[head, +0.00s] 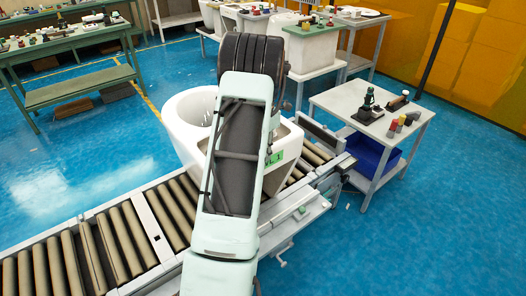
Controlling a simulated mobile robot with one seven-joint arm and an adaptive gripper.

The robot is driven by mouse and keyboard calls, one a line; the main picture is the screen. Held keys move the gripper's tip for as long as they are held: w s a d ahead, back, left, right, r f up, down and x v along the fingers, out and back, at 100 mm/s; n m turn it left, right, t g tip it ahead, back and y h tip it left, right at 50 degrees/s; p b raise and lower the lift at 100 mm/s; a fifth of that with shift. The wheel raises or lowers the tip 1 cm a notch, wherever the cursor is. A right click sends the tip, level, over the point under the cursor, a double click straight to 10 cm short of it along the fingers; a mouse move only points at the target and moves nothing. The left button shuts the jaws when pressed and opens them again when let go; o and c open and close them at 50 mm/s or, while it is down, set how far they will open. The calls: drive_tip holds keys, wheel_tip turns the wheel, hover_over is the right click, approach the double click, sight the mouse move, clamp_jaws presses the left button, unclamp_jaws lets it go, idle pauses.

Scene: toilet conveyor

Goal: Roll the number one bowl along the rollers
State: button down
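A white toilet bowl (186,128) stands on the roller conveyor near the middle of the head view. A green label (275,158) on its near right side ends in a 1; the rest of the label is partly covered. My own arm crosses in front of the bowl and hides its middle. The brown rollers (125,241) run from the lower left, under the bowl, to the upper right. My gripper is not visible, so I cannot see whether it touches the bowl.
A small white table (352,97) with tools and a blue bin (372,154) stands right of the conveyor's far end. Green workbenches (75,92) are at the upper left. More white ceramic pieces (312,48) stand behind. The rollers at the lower left are bare.

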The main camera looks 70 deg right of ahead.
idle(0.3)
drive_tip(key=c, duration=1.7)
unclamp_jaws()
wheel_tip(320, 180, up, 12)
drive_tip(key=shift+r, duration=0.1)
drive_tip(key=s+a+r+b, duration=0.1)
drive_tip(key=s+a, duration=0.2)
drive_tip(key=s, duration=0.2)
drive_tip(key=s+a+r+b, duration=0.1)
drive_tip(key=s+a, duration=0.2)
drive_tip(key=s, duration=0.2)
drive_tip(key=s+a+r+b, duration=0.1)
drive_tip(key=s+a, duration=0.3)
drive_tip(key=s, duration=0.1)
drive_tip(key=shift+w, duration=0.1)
